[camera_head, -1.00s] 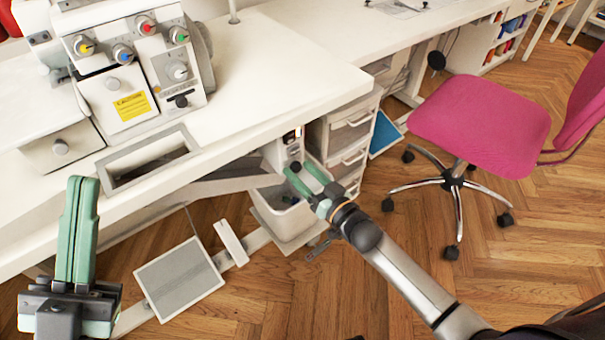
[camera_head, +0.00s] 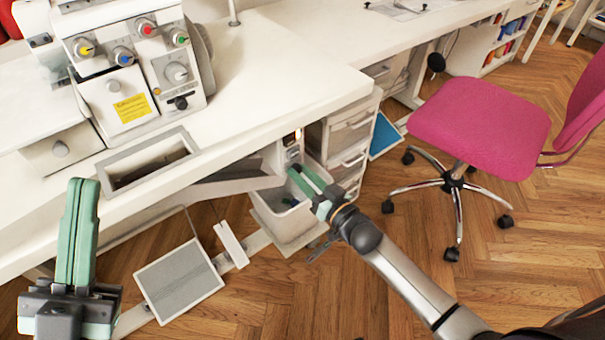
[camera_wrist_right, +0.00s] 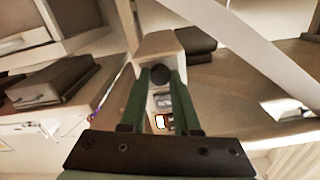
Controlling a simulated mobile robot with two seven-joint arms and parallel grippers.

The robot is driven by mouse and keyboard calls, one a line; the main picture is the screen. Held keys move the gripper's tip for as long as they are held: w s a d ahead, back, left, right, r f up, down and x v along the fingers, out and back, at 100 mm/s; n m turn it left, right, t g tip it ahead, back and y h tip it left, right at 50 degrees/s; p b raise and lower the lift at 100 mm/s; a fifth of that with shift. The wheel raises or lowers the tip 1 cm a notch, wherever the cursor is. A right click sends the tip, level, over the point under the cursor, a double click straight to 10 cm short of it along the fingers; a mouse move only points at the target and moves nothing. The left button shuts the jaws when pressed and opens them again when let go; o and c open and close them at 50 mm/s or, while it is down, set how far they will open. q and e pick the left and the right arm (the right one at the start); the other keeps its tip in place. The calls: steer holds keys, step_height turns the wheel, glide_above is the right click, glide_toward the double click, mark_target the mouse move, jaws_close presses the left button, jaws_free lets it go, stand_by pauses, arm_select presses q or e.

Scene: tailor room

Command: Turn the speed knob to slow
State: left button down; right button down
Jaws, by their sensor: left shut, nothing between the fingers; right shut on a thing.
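A light control box (camera_head: 287,150) is mounted under the table edge, and it also shows in the right wrist view (camera_wrist_right: 158,45). Its dark round speed knob (camera_wrist_right: 160,74) sits between my right fingertips in the right wrist view. My right gripper (camera_head: 298,169) is shut on this knob, and its green fingers (camera_wrist_right: 160,77) lie on either side of it. The fingers hide the knob in the head view, and I cannot read any speed marking. My left gripper (camera_head: 84,182) is shut and empty, pointing up at the lower left, away from the box.
A sewing machine (camera_head: 125,75) with coloured dials stands on the white table (camera_head: 270,60). A bin (camera_head: 290,222) is just below my right gripper, and drawers (camera_head: 350,130) stand to its right. A pedal (camera_head: 180,280) lies on the floor. A pink chair (camera_head: 480,125) stands at right.

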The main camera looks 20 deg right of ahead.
arm_select(q)
steer(key=shift+r, duration=0.15)
arm_select(e)
steer(key=shift+n, duration=0.3)
steer(key=shift+n+p, duration=0.7)
steer(key=shift+n, duration=1)
steer(key=shift+n+p, duration=0.4)
steer(key=shift+n, duration=0.8)
arm_select(q)
steer(key=shift+w+a+f+n+y, duration=0.2)
steer(key=shift+w+f+n+y, duration=0.75)
steer(key=shift+y, duration=0.3)
steer(key=shift+w+a+f+n+y, duration=0.2)
steer(key=shift+w+f+n+y, duration=0.75)
steer(key=shift+y, duration=0.3)
arm_select(e)
steer(key=shift+n, duration=1.2)
arm_select(q)
steer(key=shift+w+f, duration=0.1)
arm_select(e)
steer(key=c, duration=0.6)
jaws_free()
steer(key=shift+c, duration=0.2)
steer(key=shift+s, duration=0.15)
